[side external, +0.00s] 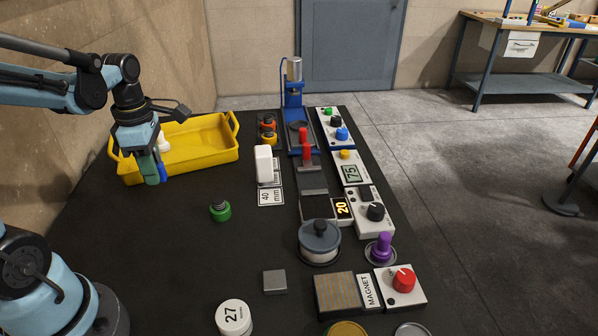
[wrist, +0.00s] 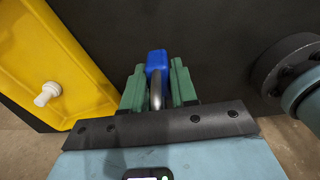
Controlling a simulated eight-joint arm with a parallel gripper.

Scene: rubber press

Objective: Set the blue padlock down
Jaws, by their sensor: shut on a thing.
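The blue padlock (wrist: 157,60) is between the green fingers of my gripper (wrist: 157,86) in the wrist view. Its grey shackle (wrist: 155,92) points back toward the wrist, and the fingers are shut on it. In the side view my gripper (side external: 153,168) hangs at the near side of the yellow tray, with the padlock (side external: 162,172) partly hidden by a finger. The wrist view shows dark tabletop beyond the padlock, beside the tray. I cannot tell how high the padlock is above the table.
The yellow tray (side external: 208,154) holds a white piece (wrist: 47,93). The table's left-middle is clear.

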